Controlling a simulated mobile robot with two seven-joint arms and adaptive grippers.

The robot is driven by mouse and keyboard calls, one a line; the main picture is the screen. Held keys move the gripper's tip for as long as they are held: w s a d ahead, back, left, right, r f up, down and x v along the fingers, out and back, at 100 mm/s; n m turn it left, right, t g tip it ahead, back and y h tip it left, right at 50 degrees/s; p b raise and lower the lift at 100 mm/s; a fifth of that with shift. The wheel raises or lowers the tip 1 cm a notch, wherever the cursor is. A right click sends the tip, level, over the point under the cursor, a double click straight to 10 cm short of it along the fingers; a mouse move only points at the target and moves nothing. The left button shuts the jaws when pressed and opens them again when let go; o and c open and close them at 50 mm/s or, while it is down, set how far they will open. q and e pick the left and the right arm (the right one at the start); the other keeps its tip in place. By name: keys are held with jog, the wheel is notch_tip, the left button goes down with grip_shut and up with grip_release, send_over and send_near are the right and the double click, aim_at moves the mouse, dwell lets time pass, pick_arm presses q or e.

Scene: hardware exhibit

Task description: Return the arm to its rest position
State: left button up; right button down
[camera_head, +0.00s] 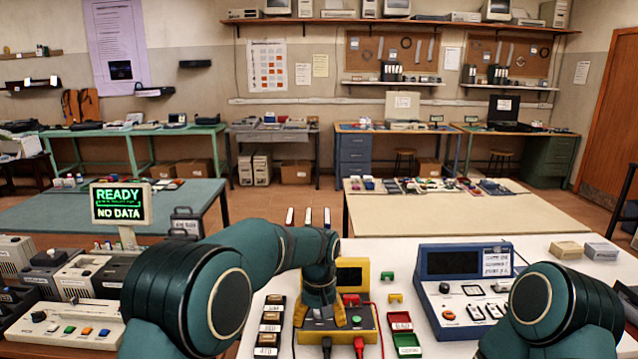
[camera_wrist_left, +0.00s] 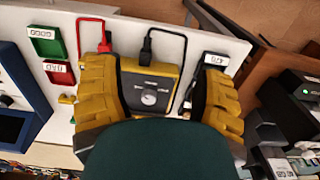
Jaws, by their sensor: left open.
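My left arm comes in from the left and bends down over the white table. Its yellow-fingered left gripper (camera_head: 321,298) hangs above a yellow tester (camera_head: 362,332) with a dark face, a knob and red and black leads. In the left wrist view the gripper (camera_wrist_left: 160,66) is open, its fingers wide apart. The tester (camera_wrist_left: 150,92) shows beyond and between them, and I cannot tell whether they touch it. Nothing is visibly held. My right arm shows at the lower right, but its gripper is out of view.
Labelled dark bins (camera_head: 268,327) stand left of the tester, and red and green bins (camera_head: 404,338) stand right of it. A blue-and-white console (camera_head: 464,285) is further right. A READY sign (camera_head: 117,202) and grey devices are at the left. The white table (camera_head: 395,254) is clear behind the console.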

pick_arm(q)
jog(key=s+a+f+h, duration=0.1)
jog(key=a+f, duration=0.1)
jog(key=f, duration=0.3)
jog(key=s+a+f, duration=0.2)
jog(key=f, duration=0.3)
jog(key=s+a+f+h, duration=0.1)
jog(key=s+f, duration=0.3)
jog(key=s, duration=0.4)
jog(key=s+a+f+n+t+h, duration=0.1)
jog(key=s+a+f, duration=0.2)
jog(key=s+f, duration=0.2)
jog(key=s+a+f+h, duration=0.1)
jog(key=s+f, duration=0.3)
jog(key=s, duration=0.6)
jog(key=shift+s+a+f+t, duration=0.15)
jog(key=shift+s+a+t, duration=0.2)
jog(key=shift+a, duration=0.15)
